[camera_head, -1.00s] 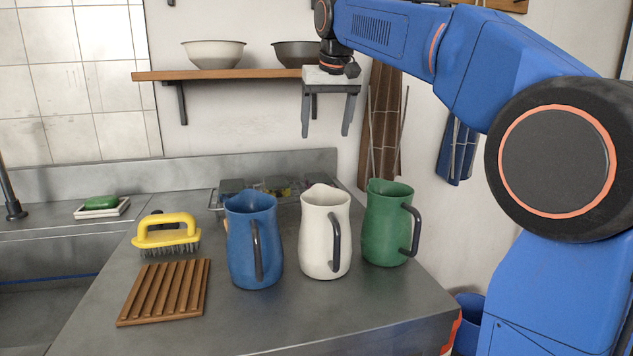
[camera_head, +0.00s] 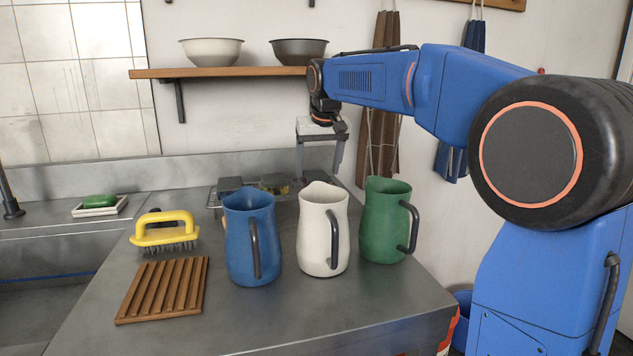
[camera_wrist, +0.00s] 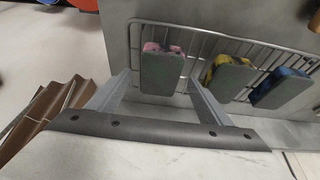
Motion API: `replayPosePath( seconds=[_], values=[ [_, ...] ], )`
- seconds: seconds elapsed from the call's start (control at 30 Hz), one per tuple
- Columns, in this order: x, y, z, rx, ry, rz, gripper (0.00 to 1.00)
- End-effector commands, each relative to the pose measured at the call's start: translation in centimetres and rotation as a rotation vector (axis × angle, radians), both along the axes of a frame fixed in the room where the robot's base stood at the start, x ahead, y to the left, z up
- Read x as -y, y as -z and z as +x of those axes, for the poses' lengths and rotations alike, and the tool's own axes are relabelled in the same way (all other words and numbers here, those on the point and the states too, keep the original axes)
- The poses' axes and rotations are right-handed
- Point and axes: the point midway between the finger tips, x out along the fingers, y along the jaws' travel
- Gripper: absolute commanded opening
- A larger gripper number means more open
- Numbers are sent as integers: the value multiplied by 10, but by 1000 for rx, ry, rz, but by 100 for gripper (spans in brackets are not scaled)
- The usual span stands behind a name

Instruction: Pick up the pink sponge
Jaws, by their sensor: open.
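The pink sponge (camera_wrist: 162,72) lies on a wire rack (camera_wrist: 208,32) in the wrist view. Its upper face is grey-green and pink shows along its far edge. My gripper (camera_wrist: 160,80) is open and empty, with one finger on each side of the sponge in that view. In the head view my gripper (camera_head: 318,172) points down behind the white pitcher, near the right end of the rack (camera_head: 214,204). I cannot tell how far the fingertips are above the sponge. In the head view pitchers hide much of the rack, and I cannot make out the pink sponge clearly.
A yellow sponge (camera_wrist: 229,78) and a blue sponge (camera_wrist: 284,88) lie beside it on the rack. Blue (camera_head: 252,240), white (camera_head: 322,235) and green (camera_head: 385,225) pitchers stand in front. A shelf (camera_head: 225,73) with two bowls hangs above. Aprons (camera_head: 383,110) hang at the right.

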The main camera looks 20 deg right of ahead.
Motion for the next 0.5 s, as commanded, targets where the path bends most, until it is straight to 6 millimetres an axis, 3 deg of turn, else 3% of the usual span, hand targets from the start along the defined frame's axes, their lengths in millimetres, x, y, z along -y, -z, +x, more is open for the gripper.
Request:
replayPosePath(
  seconds=[0.2,0.5],
  values=[
    [0,21,8,0,0,0,73],
    [0,23,9,1,0,0,73]
  ],
)
